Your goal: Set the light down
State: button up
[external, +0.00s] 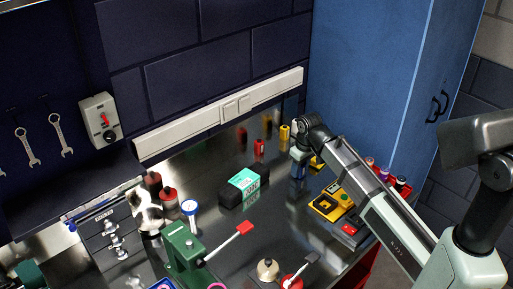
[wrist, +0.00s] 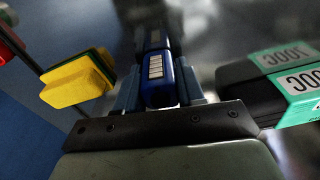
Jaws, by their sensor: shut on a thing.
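My gripper (external: 299,160) points down over the right part of the metal bench (external: 262,225). In the wrist view my gripper (wrist: 160,88) is shut on a blue light (wrist: 158,88) with a pale ribbed strip on its face. One finger is on each side of it. In the external view the blue light (external: 298,171) shows small below my gripper, with a dark bluish reflection on the bench under it. I cannot tell whether its lower end touches the bench.
A black-and-teal box (external: 243,187) lies left of my gripper. A yellow-green block (wrist: 78,80) is close on the other side. A yellow tool (external: 331,201) lies nearer the camera. Red (external: 259,147) and yellow (external: 285,133) containers stand behind. Bare bench lies between the box and my gripper.

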aim_at(304, 165)
jog(key=shift+f, duration=0.1)
jog(key=o, duration=1.1)
jog(key=r, duration=0.8)
jog(key=d+r, duration=0.1)
jog(key=r, duration=0.3)
jog(key=shift+s+r, duration=0.1)
jog(key=shift+s, duration=0.3)
